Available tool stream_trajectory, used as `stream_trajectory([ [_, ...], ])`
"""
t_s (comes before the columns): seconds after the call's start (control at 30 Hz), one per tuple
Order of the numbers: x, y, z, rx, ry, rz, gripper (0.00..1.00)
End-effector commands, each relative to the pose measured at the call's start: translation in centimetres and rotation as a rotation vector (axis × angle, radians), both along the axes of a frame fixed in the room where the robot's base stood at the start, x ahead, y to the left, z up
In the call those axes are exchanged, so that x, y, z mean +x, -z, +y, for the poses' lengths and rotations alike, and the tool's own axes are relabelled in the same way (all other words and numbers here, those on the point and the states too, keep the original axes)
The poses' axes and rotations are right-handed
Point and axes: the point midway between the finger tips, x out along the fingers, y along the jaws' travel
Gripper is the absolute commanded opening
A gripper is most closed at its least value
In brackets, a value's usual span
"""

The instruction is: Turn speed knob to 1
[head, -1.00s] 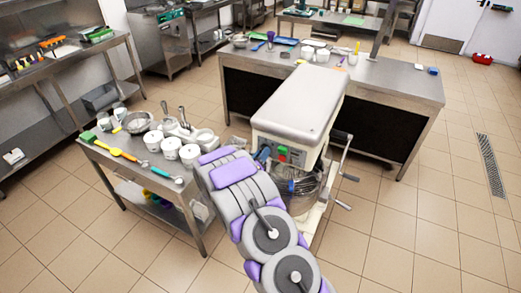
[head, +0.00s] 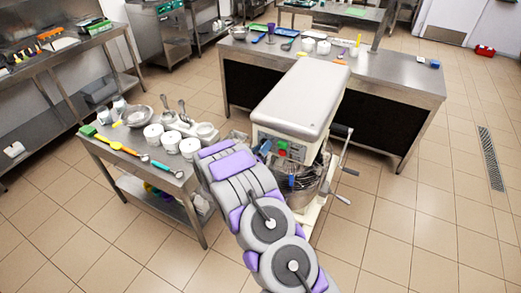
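The white machine (head: 299,97) stands in the middle of the head view, with a metal bowl and wire guard below its head. Its front panel (head: 284,150) shows a green and a red button. I cannot make out the speed knob or its numbers; it may be hidden by my arm. My purple and grey arm reaches up from the bottom to the left side of the panel. My gripper is hidden behind the arm; only a small dark blue part shows beside the buttons. I cannot tell whether it touches anything.
A small steel table (head: 185,184) with white pots (head: 171,141), scoops and a metal bowl (head: 136,115) stands close at left. A long steel table (head: 398,83) stands behind the machine. Levers (head: 340,165) stick out on the machine's right.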

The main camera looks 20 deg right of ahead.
Motion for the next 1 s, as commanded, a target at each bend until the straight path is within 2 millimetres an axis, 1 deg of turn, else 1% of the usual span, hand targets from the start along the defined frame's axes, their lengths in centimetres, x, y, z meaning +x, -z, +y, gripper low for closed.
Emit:
stream_trajectory([
  [0.27,-0.1,0.0,0.1,0.000,0.001,0.000,0.62],
  [0.43,-0.9,0.0,1.2,-0.001,0.000,0.001,0.62],
  [1.0,-7.2,0.1,9.4,0.001,-0.003,0.001,0.62],
])
